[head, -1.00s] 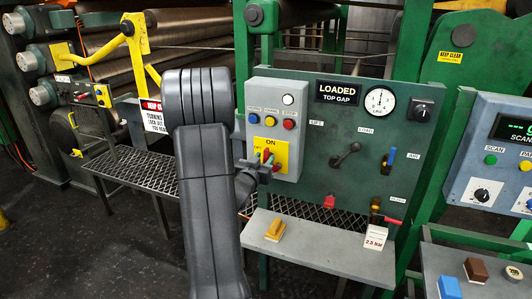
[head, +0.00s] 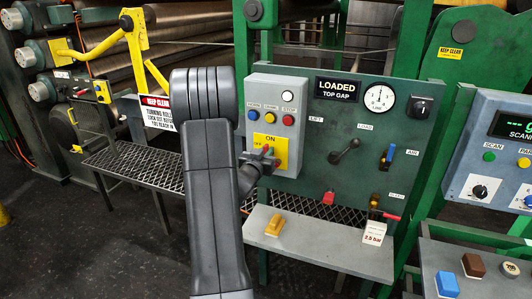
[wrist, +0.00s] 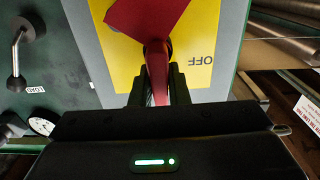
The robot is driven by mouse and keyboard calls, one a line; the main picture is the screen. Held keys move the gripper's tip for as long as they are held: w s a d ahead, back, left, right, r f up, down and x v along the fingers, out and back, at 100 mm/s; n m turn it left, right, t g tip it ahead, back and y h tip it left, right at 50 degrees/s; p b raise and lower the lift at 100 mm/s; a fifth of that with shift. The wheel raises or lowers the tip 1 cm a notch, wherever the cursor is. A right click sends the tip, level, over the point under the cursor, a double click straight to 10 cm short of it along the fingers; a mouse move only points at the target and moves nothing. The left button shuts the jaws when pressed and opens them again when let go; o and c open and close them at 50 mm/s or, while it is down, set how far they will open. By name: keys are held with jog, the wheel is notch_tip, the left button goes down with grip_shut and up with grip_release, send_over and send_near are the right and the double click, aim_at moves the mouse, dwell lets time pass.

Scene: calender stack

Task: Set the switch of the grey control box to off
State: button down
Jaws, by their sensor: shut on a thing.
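The grey control box (head: 258,92) is mounted on the left part of the green panel. Its yellow plate (head: 284,143) is marked ON at the top, and the wrist view shows an OFF mark beside the switch. The red switch (wrist: 148,18) has a handle running down between my fingers. My gripper (wrist: 157,92) is shut on this handle; in the head view my gripper (head: 264,158) covers much of the plate's lower part. I cannot tell exactly which mark the switch points to.
Blue, orange and red buttons and a white lamp (head: 288,96) sit above the plate. A black crank lever (head: 346,150) and a blue-handled lever (head: 387,157) are to the right. A grey shelf (head: 330,250) below carries a yellow block (head: 275,226).

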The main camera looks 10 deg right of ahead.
jog(key=shift+n, duration=0.3)
jog(key=shift+w+a+f+n+p, duration=0.25)
jog(key=shift+a+f+n+p, duration=0.15)
jog(key=shift+n, duration=2.45)
jog(key=shift+w+a+f+n+p, duration=0.25)
jog(key=shift+f+n+p, duration=0.2)
jog(key=shift+n, duration=2.45)
jog(key=shift+w+a+f+n+p, duration=0.2)
jog(key=shift+a+f+n+p, duration=0.2)
jog(key=shift+n, duration=2.45)
jog(key=c, duration=1.4)
grip_release()
jog(key=shift+s, duration=0.1)
